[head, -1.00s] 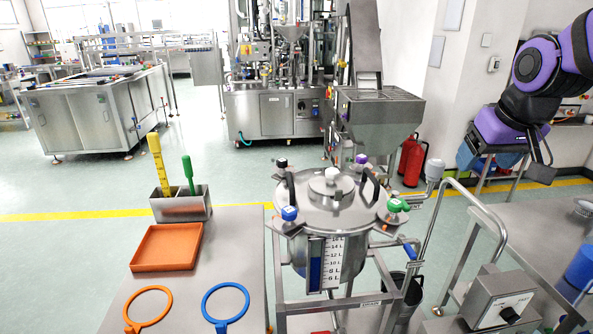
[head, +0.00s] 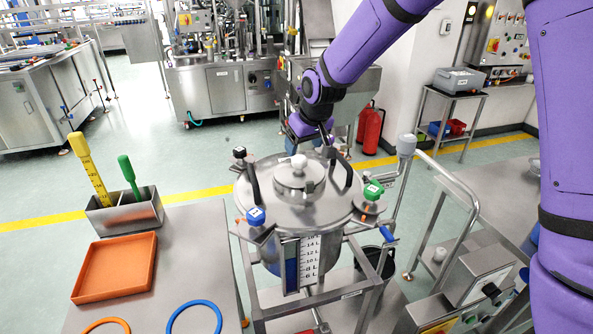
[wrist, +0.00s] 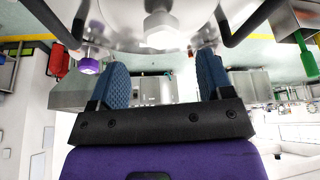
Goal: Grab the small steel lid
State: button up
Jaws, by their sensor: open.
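The small steel lid (head: 290,182) is a round disc with a white knob (head: 299,162) on top. It sits flat on the big lid of the steel tank (head: 270,207). In the wrist view the white knob (wrist: 161,30) is ahead of the fingertips, centred between them, with the steel lid behind it at the top. My gripper (head: 328,148) is just behind the small lid in the head view, slightly to its right. In the wrist view my gripper (wrist: 162,65) has two blue-padded fingers spread apart with nothing between them.
Two black upright handles (head: 253,182) flank the small lid. A table with an orange tray (head: 115,267) and rings stands at the left. A bent steel rail rises at the right.

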aim_at(299, 158)
jog(key=shift+s+x, duration=0.2)
jog(key=shift+x, duration=2.75)
jog(key=c, duration=1.2)
jog(key=shift+r, duration=1.8)
jog(key=s+d, duration=0.1)
jog(key=s, duration=0.4)
jog(key=s+r, duration=0.1)
jog(key=s, duration=0.4)
jog(key=s+d, duration=0.1)
jog(key=s, duration=0.4)
jog(key=shift+s+d+r, duration=0.2)
jog(key=shift+s+d, duration=0.1)
jog(key=shift+s, duration=0.1)
